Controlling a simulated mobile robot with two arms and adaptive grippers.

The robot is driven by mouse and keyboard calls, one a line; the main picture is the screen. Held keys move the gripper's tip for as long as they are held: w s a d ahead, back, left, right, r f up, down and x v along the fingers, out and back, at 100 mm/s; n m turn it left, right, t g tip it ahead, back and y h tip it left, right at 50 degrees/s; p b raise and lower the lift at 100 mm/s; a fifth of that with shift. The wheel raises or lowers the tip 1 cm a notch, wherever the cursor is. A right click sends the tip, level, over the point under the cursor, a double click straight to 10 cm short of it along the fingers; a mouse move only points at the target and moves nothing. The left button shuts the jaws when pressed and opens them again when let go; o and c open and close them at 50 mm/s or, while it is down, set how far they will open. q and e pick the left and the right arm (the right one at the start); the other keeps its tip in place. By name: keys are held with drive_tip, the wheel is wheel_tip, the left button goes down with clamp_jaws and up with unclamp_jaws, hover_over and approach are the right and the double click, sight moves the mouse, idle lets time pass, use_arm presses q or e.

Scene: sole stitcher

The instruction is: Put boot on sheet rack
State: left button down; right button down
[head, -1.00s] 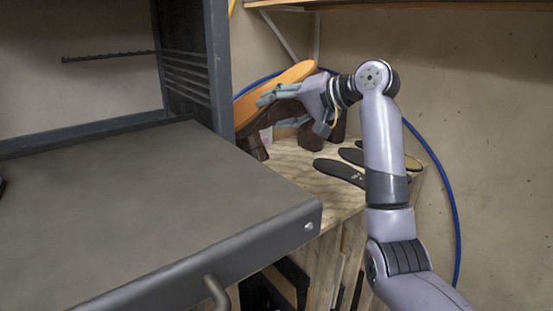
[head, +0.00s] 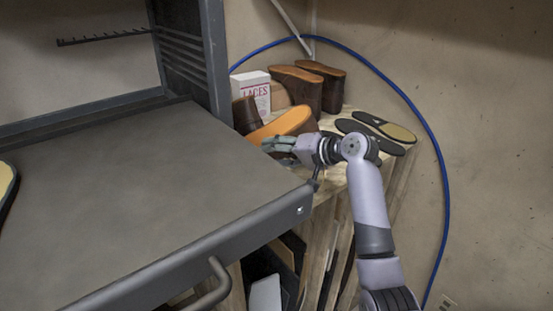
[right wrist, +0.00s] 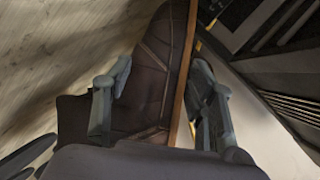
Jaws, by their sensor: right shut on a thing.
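A dark brown boot with an orange sole (head: 287,124) is held by my right gripper (head: 272,145), sole turned up, beside the grey metal top. In the right wrist view, the boot (right wrist: 160,75) lies between the two fingers, with its sole edge along the right finger. My right gripper (right wrist: 155,105) is shut on it. A grey metal unit with a flat top (head: 130,200) and a slotted upright (head: 183,65) fills the left; I cannot tell which part is the sheet rack. My left gripper is out of view.
Two brown boots stand soles up (head: 298,88) (head: 328,82) on a wooden bench, near a white laces box (head: 256,90). Dark insoles (head: 370,137) lie at the bench's right. A blue hose (head: 436,150) runs along the wall. The flat top is mostly clear.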

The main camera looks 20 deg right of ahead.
wheel_tip(320, 180, down, 2)
drive_tip(key=shift+f, duration=0.2)
drive_tip(key=c, duration=1.2)
unclamp_jaws()
drive_tip(key=shift+f, duration=0.1)
drive_tip(key=o, duration=0.6)
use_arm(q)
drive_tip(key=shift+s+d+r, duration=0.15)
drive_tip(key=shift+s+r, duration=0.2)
use_arm(e)
drive_tip(key=shift+s, duration=0.1)
drive_tip(key=shift+s+d, duration=0.2)
drive_tip(key=shift+d, duration=0.05)
use_arm(q)
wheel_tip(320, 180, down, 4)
drive_tip(key=b, duration=0.3)
drive_tip(key=shift+b, duration=0.3)
use_arm(e)
drive_tip(key=v, duration=1.1)
drive_tip(key=shift+s+r, duration=0.1)
drive_tip(key=shift+r, duration=0.2)
